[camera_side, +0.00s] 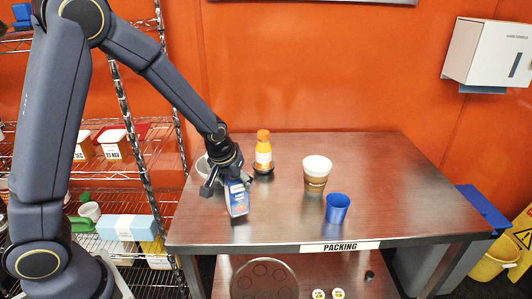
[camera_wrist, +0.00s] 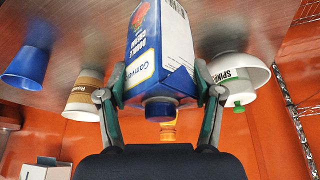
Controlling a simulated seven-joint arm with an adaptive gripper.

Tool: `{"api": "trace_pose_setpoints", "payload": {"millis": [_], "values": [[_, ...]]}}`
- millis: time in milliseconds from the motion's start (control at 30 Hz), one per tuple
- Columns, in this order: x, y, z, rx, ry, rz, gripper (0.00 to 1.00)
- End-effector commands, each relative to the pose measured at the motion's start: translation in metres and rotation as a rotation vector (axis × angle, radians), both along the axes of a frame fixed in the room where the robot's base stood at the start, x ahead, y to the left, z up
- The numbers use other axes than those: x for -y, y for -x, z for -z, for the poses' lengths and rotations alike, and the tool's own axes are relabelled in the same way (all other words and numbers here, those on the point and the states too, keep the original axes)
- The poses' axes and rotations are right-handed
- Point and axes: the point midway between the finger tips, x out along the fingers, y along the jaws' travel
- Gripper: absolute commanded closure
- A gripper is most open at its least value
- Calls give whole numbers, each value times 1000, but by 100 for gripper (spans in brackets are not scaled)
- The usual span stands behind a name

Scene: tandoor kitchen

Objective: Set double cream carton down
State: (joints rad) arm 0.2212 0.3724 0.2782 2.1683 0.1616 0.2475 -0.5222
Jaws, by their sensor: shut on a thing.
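The double cream carton (camera_side: 237,199), blue and white, is in my gripper over the left part of the packing table (camera_side: 280,225). My gripper (camera_side: 225,181) is shut on its sides. In the wrist view the carton (camera_wrist: 158,50) fills the middle, with its blue cap towards my palm and a finger on each side. The carton looks roughly upright, slightly tilted in the side view. Its base is at or just above the tabletop; I cannot tell whether it touches.
An orange bottle (camera_side: 263,153) stands behind the carton. A pale bowl (camera_side: 201,168) is partly hidden behind my gripper. A paper coffee cup (camera_side: 316,177) and a blue cup (camera_side: 337,208) stand to the right. The table's right side is clear. A wire rack (camera_side: 150,170) stands left.

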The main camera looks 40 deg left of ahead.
Motion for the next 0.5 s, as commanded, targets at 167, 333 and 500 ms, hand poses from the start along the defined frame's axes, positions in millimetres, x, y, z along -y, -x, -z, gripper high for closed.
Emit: {"api": "trace_pose_setpoints", "payload": {"millis": [167,333,500], "values": [[0,1,19,-1,0,0,84],[0,1,19,0,0,0,84],[0,1,22,-1,0,0,84]]}}
